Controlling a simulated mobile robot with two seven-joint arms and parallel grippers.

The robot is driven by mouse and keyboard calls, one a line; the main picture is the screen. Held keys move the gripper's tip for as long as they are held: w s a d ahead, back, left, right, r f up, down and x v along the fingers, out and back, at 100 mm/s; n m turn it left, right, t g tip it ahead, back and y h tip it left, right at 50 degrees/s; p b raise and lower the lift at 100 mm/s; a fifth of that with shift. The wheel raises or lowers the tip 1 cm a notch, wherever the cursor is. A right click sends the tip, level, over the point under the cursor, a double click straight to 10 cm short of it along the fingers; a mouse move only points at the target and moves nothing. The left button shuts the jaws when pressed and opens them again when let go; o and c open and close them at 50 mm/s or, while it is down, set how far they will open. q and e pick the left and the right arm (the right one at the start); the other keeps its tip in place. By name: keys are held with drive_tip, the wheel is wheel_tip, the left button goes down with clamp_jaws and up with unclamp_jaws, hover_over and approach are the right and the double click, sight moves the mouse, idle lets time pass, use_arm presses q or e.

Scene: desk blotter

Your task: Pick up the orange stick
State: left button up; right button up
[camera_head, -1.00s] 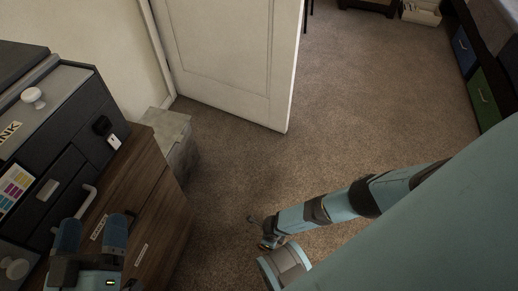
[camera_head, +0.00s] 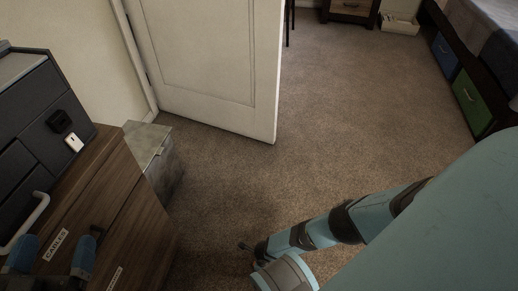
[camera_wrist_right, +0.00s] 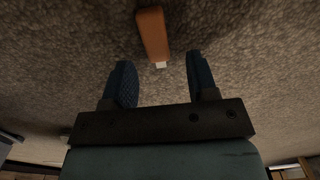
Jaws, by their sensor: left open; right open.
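The orange stick (camera_wrist_right: 153,33), a short block with a pale end, shows at the top middle of the right wrist view against the carpet. My right gripper (camera_wrist_right: 160,73) is open, with its two blue fingers apart and nothing between them. The stick lies beyond the fingertips, its pale end toward the gap. I cannot make out the stick in the head view. My left gripper (camera_head: 57,246) is open and empty in front of the wooden drawer unit at the lower left of the head view.
A wooden drawer unit (camera_head: 128,205) with dark drawers (camera_head: 32,115) on top stands at the left. A grey box (camera_head: 150,150) is beside it. A white door (camera_head: 205,65) stands open. The carpet (camera_head: 350,110) in the middle is clear. A bed (camera_head: 480,30) with drawers is at the right.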

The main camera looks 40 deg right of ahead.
drive_tip(key=shift+f+b, duration=0.3)
drive_tip(key=shift+f, duration=0.45)
clamp_jaws()
drive_tip(key=shift+r, duration=0.2)
